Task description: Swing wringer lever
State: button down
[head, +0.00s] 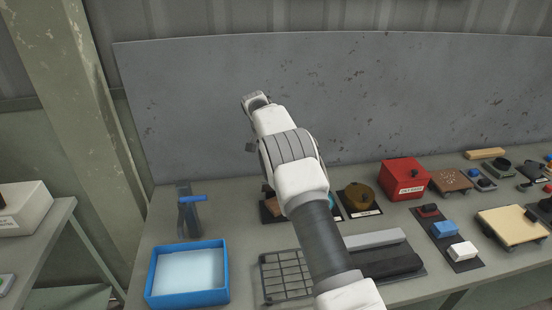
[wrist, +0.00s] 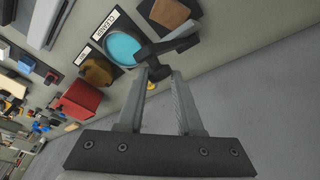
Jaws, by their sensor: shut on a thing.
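In the wrist view my gripper (wrist: 159,74) is shut on the end of a dark lever-like part (wrist: 168,46). An upright grey stand with a blue bar (head: 193,198) stands at the left of the bench, behind a blue-rimmed tray of pale liquid (head: 151,282).
A wire rack (head: 286,277) and a dark block (head: 390,265) lie at the front. A brown round pot (head: 360,196) and a red box (head: 404,178) stand right of my arm, with several small items beyond. A grey panel (head: 200,100) backs the bench.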

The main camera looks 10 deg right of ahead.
jog(key=shift+a+f, duration=0.25)
jog(key=shift+a, duration=0.3)
jog(key=c, duration=0.5)
grip_release()
jog(key=shift+w, duration=0.2)
jog(key=shift+c, duration=0.2)
jog(key=shift+d, duration=0.15)
jog(key=shift+r, duration=0.2)
jog(key=v, duration=1.7)
jog(key=shift+s, duration=0.1)
jog(key=shift+r, duration=0.1)
